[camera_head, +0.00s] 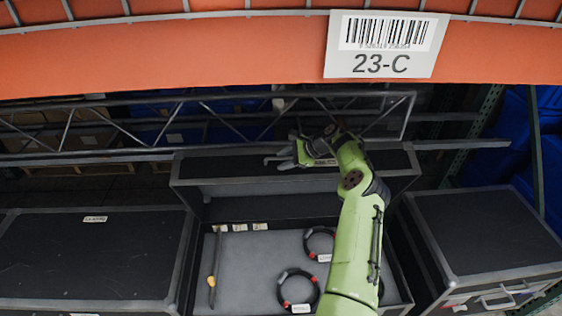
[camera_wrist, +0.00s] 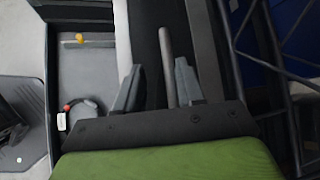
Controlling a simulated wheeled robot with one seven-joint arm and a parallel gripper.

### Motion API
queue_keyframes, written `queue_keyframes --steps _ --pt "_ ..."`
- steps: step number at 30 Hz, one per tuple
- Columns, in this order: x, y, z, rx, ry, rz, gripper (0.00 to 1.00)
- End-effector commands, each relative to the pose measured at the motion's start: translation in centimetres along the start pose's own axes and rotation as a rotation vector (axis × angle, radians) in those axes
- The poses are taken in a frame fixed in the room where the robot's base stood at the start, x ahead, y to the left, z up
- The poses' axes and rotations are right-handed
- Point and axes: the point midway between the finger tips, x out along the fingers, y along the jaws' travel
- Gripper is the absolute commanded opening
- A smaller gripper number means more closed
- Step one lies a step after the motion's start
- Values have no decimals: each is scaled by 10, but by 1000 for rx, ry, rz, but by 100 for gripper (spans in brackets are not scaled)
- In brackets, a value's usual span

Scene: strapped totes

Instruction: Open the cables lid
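The middle case holds black coiled cables (camera_head: 283,291) with red ends, and its lid (camera_head: 240,168) stands raised at the back, hinged side down. I cannot read the lid's label. My gripper (camera_head: 277,157) is at the raised lid's top edge, left of centre, with my arm reaching across the case's right part. In the wrist view, my gripper (camera_wrist: 158,70) has its fingers apart, with a thin grey bar (camera_wrist: 166,55) between them and gaps showing beside it. I cannot tell whether the bar is the lid's handle. The case interior (camera_wrist: 85,75) shows to its left.
Closed black cases stand at left (camera_head: 90,260) and right (camera_head: 485,230). A long tool with a yellow part (camera_head: 212,281) lies in the open case. A metal lattice beam (camera_head: 160,125) runs behind the lid. An orange shelf beam (camera_head: 160,55) labelled 23-C crosses above.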

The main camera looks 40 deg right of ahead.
Motion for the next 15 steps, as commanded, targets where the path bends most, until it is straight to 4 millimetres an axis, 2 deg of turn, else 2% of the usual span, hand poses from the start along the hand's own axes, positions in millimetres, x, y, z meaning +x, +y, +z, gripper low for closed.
queue_keyframes --steps 1,9,12,15 --pt "-17 -1 -1 2 5 -5 36" --pt "-94 -1 -1 2 5 -6 36" --pt "-117 -2 -1 2 5 -6 36" --pt "-131 -1 -1 2 4 -4 36"
